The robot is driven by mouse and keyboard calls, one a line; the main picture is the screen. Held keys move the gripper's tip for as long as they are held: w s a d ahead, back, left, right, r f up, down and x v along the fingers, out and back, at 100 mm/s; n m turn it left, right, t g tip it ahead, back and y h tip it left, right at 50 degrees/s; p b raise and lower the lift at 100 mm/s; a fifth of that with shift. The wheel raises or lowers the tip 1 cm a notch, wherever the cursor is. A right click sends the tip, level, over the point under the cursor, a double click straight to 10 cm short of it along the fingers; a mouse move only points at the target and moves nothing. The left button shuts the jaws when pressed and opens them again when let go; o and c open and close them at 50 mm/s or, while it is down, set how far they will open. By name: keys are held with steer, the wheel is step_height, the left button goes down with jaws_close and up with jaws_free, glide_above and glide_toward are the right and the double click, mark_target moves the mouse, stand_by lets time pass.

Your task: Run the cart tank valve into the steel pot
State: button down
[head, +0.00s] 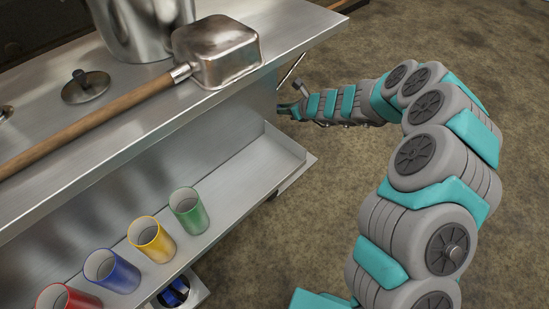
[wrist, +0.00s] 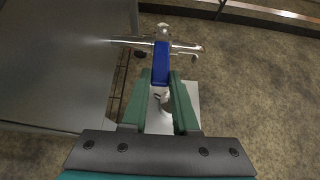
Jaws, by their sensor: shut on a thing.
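In the wrist view, a steel valve (wrist: 178,46) on a pipe sticks out from the side of a grey metal tank (wrist: 60,60). Its blue lever (wrist: 161,64) points back toward me. My gripper (wrist: 162,84) is shut on the near end of this lever. In the head view my gripper (head: 288,109) is beside the far end of the metal cart, and the valve cannot be made out clearly. A steel pot (head: 140,30) stands on the cart top, cut off by the picture edge. No flow can be made out at the outlet.
A steel dipper (head: 218,50) with a long wooden handle lies on the cart top by a round lid (head: 86,86). Red (head: 66,298), blue (head: 112,270), yellow (head: 152,240) and green (head: 188,211) cups stand on the lower shelf. Brown floor is open at right.

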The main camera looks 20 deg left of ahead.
steer(key=shift+r, duration=0.1)
steer(key=p, duration=0.2)
steer(key=shift+w+d+p, duration=0.15)
steer(key=shift+w+p, duration=0.15)
steer(key=shift+p, duration=0.05)
steer(key=shift+w+r+n+g+p, duration=0.15)
steer(key=shift+n+g+p, duration=0.25)
steer(key=shift+p, duration=0.25)
steer(key=shift+w+d+f+n+g+y+p, duration=0.1)
steer(key=shift+w+f+n+g+y+p, duration=0.05)
steer(key=shift+w+n+g+p, duration=0.3)
steer(key=shift+w+d+f+n+g+y+p, duration=0.15)
steer(key=shift+w+n+g+p, duration=0.15)
steer(key=shift+n+g, duration=0.2)
